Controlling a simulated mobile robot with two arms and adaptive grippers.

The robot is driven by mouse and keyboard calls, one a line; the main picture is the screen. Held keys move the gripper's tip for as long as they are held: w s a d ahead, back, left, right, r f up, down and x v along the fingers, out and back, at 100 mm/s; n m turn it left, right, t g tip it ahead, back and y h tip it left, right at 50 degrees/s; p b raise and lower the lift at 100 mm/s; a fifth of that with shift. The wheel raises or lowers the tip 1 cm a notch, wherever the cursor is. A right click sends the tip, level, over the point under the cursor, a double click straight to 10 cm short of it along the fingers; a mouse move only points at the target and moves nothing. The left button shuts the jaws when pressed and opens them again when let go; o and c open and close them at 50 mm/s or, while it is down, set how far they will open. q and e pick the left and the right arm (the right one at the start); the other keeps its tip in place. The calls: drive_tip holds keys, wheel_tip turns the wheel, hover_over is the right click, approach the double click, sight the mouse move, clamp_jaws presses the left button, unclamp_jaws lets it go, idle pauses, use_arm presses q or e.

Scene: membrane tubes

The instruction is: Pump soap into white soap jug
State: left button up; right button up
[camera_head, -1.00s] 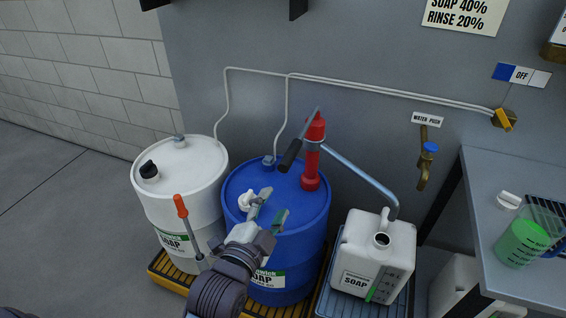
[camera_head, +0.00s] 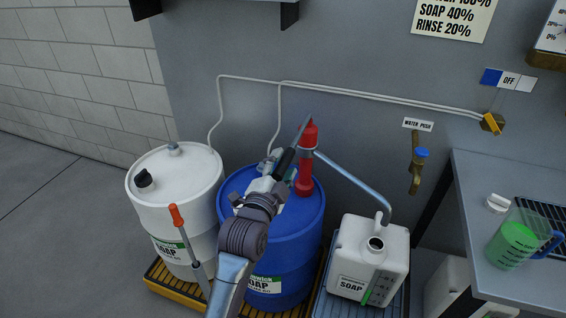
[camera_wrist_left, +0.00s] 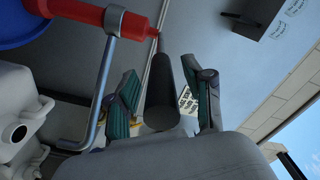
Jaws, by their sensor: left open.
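The white soap jug (camera_head: 352,260), labelled SOAP, stands with its top opening uncovered at the lower right of the blue drum (camera_head: 262,262). A red hand pump (camera_head: 307,165) stands on that drum, and its grey spout (camera_head: 352,180) reaches down to the jug's top. The pump's black handle (camera_head: 285,163) slants down to the left. My left gripper (camera_head: 283,175) is at the handle. In the left wrist view the handle (camera_wrist_left: 160,95) lies between the two open fingers (camera_wrist_left: 165,100), with gaps on both sides. My right gripper is not in view.
A white drum (camera_head: 175,205) stands left, with an orange-handled tool (camera_head: 178,222) before it. A grey table (camera_head: 510,265) at right holds a measuring jug of green liquid (camera_head: 513,244). A brass water tap (camera_head: 417,165) sticks out from the wall.

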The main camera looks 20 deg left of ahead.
use_arm(q)
drive_tip(key=shift+w, duration=0.3)
clamp_jaws()
idle(0.3)
